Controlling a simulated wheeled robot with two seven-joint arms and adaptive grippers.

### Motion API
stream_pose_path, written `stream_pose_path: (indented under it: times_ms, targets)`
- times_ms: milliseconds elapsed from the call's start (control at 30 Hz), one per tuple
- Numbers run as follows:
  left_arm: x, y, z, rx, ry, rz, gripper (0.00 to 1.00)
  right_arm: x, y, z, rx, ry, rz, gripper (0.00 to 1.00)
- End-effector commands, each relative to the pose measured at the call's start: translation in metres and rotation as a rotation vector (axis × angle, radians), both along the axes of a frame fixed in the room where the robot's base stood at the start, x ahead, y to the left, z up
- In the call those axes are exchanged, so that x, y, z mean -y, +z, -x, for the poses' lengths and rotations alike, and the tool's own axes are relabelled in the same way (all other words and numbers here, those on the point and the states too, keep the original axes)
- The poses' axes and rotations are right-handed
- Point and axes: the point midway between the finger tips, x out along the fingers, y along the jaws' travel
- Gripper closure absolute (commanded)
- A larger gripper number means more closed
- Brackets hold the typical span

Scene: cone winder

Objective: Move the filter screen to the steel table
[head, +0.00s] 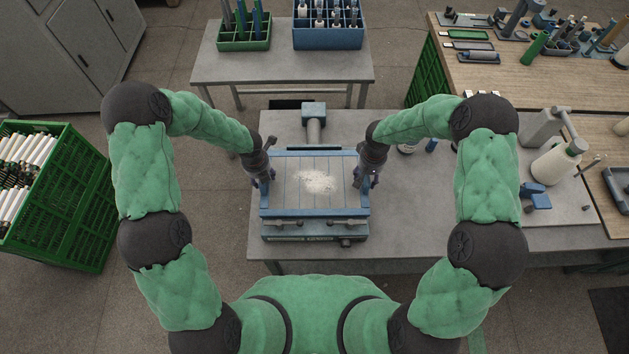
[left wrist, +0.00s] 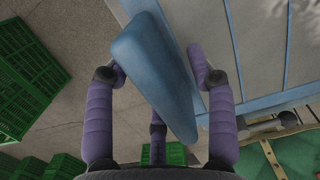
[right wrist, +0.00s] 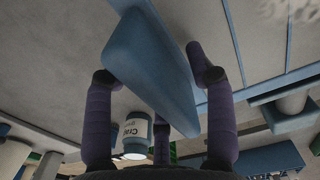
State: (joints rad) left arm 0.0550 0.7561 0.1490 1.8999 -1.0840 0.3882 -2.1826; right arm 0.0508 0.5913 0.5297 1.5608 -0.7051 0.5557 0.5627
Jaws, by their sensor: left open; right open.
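The filter screen (head: 288,185) is a blue-framed flat panel with grey slats and a patch of white fluff, resting on the cone winder's base (head: 315,230) on a grey table. My left gripper (head: 262,178) is open at its left side; the left wrist view shows a blue handle (left wrist: 150,75) between the spread fingers. My right gripper (head: 367,180) is open at its right side, with another blue handle (right wrist: 145,70) between its fingers. Contact cannot be told. Two grey tables show: this one (head: 410,215) and one at the back (head: 280,68).
The back table carries a green crate (head: 245,44) and a blue crate (head: 328,38), with bare top in front. A green crate of white tubes (head: 60,225) stands left. A wooden bench (head: 500,85) with tools is right.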

Motion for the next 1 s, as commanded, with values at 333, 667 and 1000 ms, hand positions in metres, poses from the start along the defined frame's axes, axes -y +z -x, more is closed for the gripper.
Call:
stream_pose_path:
  times_ms: [333, 667, 1000]
  targets:
    - [-0.0001, -0.003, -0.0006, 0.001, 0.0, 0.0, 0.44, 0.0002, -0.003, 0.0, 0.0, 0.0, 0.0, 0.44]
    - [-0.0001, -0.0028, -0.0004, 0.001, 0.0, 0.0, 1.0, 0.0002, -0.0029, -0.0001, 0.0, 0.0, 0.0, 1.0]
    - [-0.0002, -0.0006, -0.0012, 0.002, 0.0, 0.0, 1.0, 0.0003, -0.0007, -0.0008, 0.002, -0.001, 0.0, 1.0]
